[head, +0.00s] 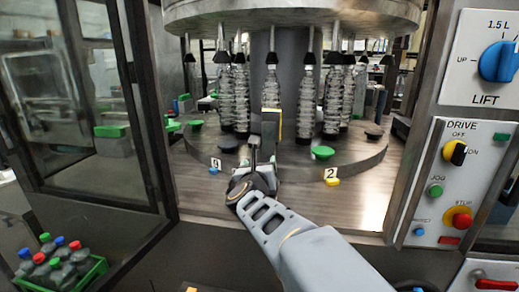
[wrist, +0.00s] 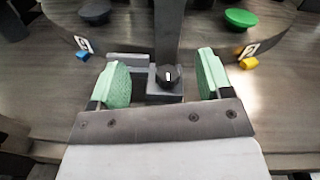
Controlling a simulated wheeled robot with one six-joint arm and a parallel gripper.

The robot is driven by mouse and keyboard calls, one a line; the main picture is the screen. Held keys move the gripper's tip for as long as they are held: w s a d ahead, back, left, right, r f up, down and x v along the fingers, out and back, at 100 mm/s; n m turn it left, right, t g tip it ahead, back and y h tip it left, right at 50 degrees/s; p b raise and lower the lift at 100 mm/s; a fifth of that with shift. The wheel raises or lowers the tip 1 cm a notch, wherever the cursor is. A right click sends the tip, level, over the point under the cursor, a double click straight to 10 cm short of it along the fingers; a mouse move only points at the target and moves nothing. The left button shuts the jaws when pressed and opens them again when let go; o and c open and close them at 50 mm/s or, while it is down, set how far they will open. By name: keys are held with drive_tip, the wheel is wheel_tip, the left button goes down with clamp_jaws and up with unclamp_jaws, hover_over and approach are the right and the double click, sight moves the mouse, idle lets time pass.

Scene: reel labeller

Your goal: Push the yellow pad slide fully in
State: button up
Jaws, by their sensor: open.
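A grey upright block with a yellow face (head: 279,124), apparently the yellow pad, stands in front of the central column among the hanging bottles. In the wrist view, a dark bar (wrist: 168,30) runs down to a grey block with a black knob (wrist: 169,76); whether this belongs to the pad slide, I cannot tell. My gripper (head: 254,165) is in front of the round deck. In the wrist view, my gripper (wrist: 156,80) is open, its green pads on either side of the knob with gaps. The yellow face is not visible in the wrist view.
A small yellow block (head: 332,181) sits by label 2 and a small blue block (head: 213,170) by the other label. Green (head: 322,152) and dark (head: 228,145) discs stand on the deck. A control panel (head: 450,185) is right; a glass door (head: 90,100) is left.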

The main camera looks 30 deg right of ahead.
sight(268, 147)
drive_tip(key=w+d+m, duration=0.1)
drive_tip(key=w+d, duration=0.2)
drive_tip(key=w+d+m+p, duration=0.1)
drive_tip(key=w+d, duration=0.2)
drive_tip(key=w+d+m+h+p, duration=0.1)
drive_tip(key=w+d, duration=0.2)
drive_tip(key=d, duration=0.1)
drive_tip(key=shift+w+r, duration=0.25)
drive_tip(key=shift+c, duration=0.3)
